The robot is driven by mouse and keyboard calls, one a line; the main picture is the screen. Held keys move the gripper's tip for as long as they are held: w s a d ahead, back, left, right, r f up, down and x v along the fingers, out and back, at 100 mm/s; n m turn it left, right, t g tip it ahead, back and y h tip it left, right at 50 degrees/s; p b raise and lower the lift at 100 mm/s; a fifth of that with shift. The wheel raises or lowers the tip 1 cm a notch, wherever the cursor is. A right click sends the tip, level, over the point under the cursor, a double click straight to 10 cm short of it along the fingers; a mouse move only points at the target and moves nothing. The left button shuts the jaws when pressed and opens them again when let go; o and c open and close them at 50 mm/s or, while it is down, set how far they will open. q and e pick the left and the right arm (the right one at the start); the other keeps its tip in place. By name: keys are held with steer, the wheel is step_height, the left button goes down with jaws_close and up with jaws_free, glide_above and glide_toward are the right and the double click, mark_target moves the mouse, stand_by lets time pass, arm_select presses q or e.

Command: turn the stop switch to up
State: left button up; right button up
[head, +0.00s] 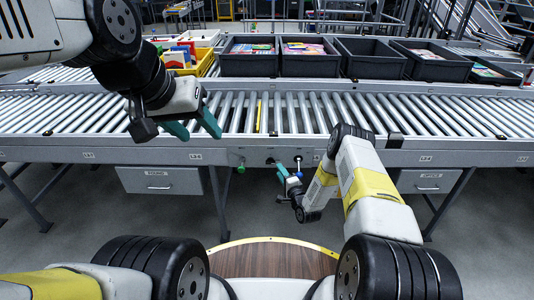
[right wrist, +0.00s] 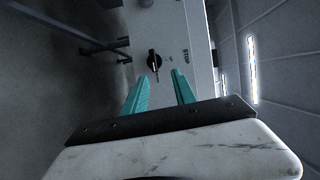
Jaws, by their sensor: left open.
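A black rotary switch (right wrist: 154,61) sits on the pale front panel of the conveyor in the right wrist view, its narrow handle lying roughly along the picture's vertical. A dark knob on the conveyor's front rail (head: 270,160) in the head view seems to be the same switch; its setting is too small to read there. My right gripper (head: 289,165) is in front of that rail, close to the knob. In the right wrist view its teal fingers (right wrist: 160,75) are apart and empty, with the switch just beyond the tips. My left gripper (head: 194,127) is open and empty over the rollers.
A green knob (head: 241,169) is on the rail to the left. Grey drawers (head: 160,181) hang under the conveyor (head: 60,112). Dark bins (head: 370,58) and a yellow tray (head: 205,62) stand behind the rollers. A wooden round top (head: 270,260) is in front of me.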

mark_target(270, 162)
steer(key=x, duration=0.4)
steer(key=a+f+x, duration=0.1)
steer(key=x, duration=0.2)
steer(key=shift+s, duration=0.2)
jaws_close()
